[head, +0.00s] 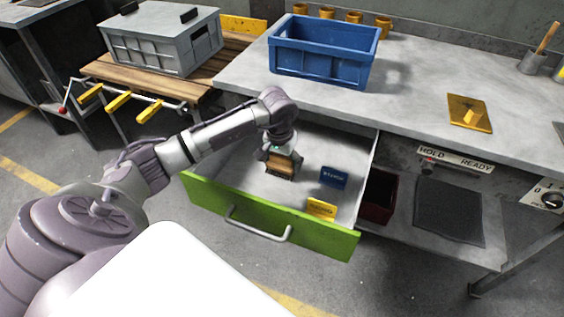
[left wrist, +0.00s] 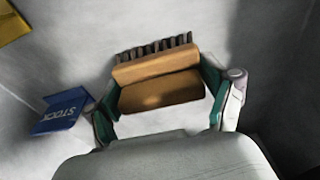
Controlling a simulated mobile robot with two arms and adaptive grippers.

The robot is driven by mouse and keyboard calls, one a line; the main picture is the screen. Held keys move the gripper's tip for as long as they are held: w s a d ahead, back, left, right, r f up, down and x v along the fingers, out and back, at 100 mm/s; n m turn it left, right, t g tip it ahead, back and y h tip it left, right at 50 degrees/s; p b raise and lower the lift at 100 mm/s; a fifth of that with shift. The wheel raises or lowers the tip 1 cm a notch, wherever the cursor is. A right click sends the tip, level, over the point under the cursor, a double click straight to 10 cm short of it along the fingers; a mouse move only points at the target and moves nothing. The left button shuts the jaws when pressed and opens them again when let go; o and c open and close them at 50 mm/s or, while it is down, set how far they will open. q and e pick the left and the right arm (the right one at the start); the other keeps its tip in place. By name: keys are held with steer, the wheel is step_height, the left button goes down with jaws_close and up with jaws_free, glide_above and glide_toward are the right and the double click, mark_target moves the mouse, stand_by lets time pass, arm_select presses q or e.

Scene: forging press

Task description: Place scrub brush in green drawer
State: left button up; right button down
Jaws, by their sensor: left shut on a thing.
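The green drawer (head: 205,192) is pulled open below the workbench. The scrub brush (head: 280,166) has a wooden body and dark bristles. My left gripper (head: 282,158) is inside the drawer's outline, pointing down, and is shut on the brush. In the left wrist view the brush (left wrist: 158,80) sits between the two green-padded fingers of the gripper (left wrist: 160,112). Its bristles point away from the gripper. The brush is over or on the drawer floor; I cannot tell if it touches. My right gripper is not in view.
A blue STOCK card (head: 333,177) and a yellow card (head: 321,208) stand in the drawer to the right of the brush. A blue crate (head: 322,66) and a yellow plate (head: 469,112) are on the workbench. A dark red bin (head: 378,195) is right of the drawer. The drawer's left part is clear.

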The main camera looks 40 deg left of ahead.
mark_target(281, 157)
arm_select(q)
steer(key=shift+f, duration=0.1)
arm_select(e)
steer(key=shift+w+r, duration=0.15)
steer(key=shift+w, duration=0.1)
arm_select(q)
steer(key=shift+f, duration=0.1)
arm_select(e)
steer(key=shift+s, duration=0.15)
arm_select(q)
steer(key=o, duration=0.9)
steer(key=shift+c, duration=0.2)
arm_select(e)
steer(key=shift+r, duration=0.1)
arm_select(q)
steer(key=shift+r, duration=0.4)
steer(key=r, duration=0.5)
steer(key=shift+s+d+r, duration=0.1)
steer(key=shift+s+r, duration=0.15)
steer(key=shift+s, duration=0.05)
steer(key=shift+s+r, duration=0.15)
steer(key=shift+r, duration=0.55)
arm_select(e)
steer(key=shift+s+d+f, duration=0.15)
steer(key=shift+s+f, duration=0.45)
